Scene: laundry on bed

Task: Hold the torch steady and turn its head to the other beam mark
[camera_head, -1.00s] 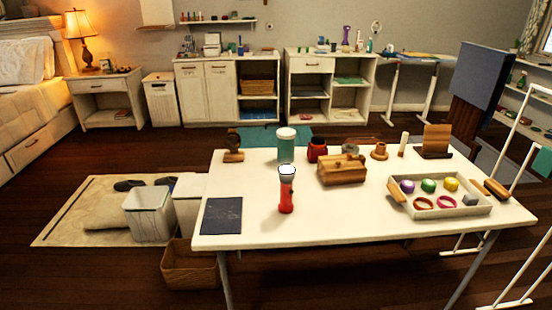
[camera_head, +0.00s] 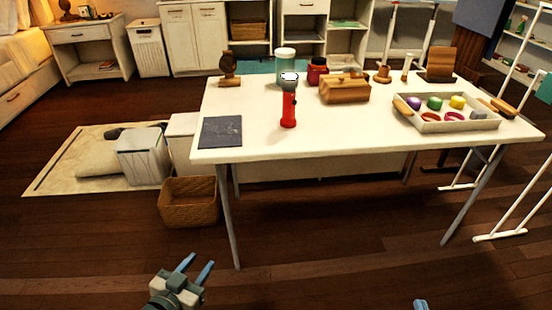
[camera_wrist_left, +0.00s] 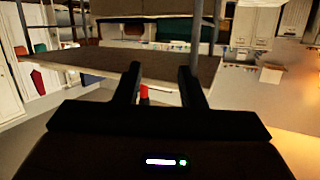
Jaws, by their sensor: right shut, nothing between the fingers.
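The torch (camera_head: 289,109) stands upright on the white table, left of its middle. Its body is red and its wide grey head (camera_head: 289,84) points up. The beam marks are too small to make out. My left gripper (camera_head: 197,265) is open and empty, low in front of the table and well short of the torch. Its two fingers also show in the left wrist view (camera_wrist_left: 160,80), spread apart, with a small red patch between them that I cannot identify for certain. Only the tip of my right gripper (camera_head: 420,304) shows at the bottom edge; it is shut and empty.
The table (camera_head: 350,138) also bears a dark flat pad (camera_head: 221,131), a teal jar (camera_head: 285,64), a wooden box (camera_head: 345,90) and a tray (camera_head: 452,126) of coloured items. A wicker basket (camera_head: 188,202) stands on the floor. Floor before the table is clear.

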